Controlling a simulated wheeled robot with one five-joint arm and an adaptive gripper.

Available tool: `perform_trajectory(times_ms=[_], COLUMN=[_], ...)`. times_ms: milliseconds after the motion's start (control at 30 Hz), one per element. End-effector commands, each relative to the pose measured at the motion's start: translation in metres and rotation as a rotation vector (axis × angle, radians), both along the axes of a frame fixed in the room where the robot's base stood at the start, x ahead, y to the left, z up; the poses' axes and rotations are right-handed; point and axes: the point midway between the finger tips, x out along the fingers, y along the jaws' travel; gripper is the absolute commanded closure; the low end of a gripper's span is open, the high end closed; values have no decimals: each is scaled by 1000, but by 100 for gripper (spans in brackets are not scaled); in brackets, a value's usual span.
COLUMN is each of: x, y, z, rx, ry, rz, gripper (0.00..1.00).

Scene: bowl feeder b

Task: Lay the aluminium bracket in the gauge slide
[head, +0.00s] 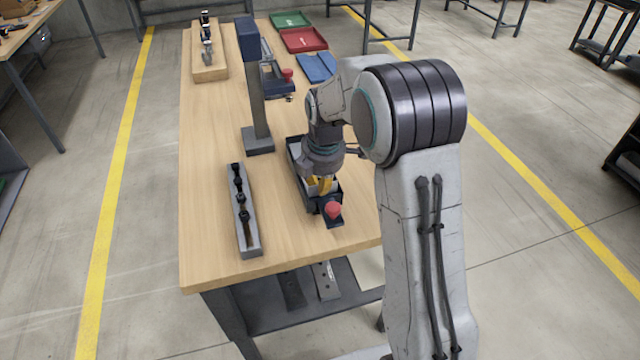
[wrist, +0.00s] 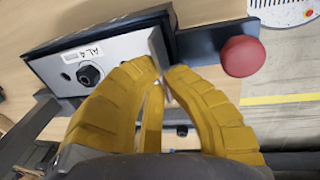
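The aluminium bracket (wrist: 118,52) is a pale grey plate with an "AL 4" label, a black round peg or bolt head on it, and a raised edge. In the wrist view it lies along the dark wall of the gauge slide (wrist: 100,30), which has a red knob (wrist: 242,56) at its end. I cannot tell whether the bracket rests fully on the slide's floor. My gripper (wrist: 164,72) has its yellow fingertips close together on the bracket's raised edge. In the head view my gripper (head: 321,186) points down over the slide (head: 296,158), hiding much of it and the bracket.
A grey block with black clamps (head: 244,212) lies left of the slide. A post with a blue head (head: 255,90) stands behind it. Farther back are another red-knobbed fixture (head: 272,82), a blue tray (head: 317,68), red (head: 304,41) and green trays. Bare wood lies at the left.

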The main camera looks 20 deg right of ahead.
Motion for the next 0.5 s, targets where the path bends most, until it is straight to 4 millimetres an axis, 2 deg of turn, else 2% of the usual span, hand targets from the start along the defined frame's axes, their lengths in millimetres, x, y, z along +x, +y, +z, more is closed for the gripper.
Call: perform_trajectory(times_ms=[500], x=[0], y=[0], z=[-9], rx=[0], ry=[-2], rz=[0], gripper=[100])
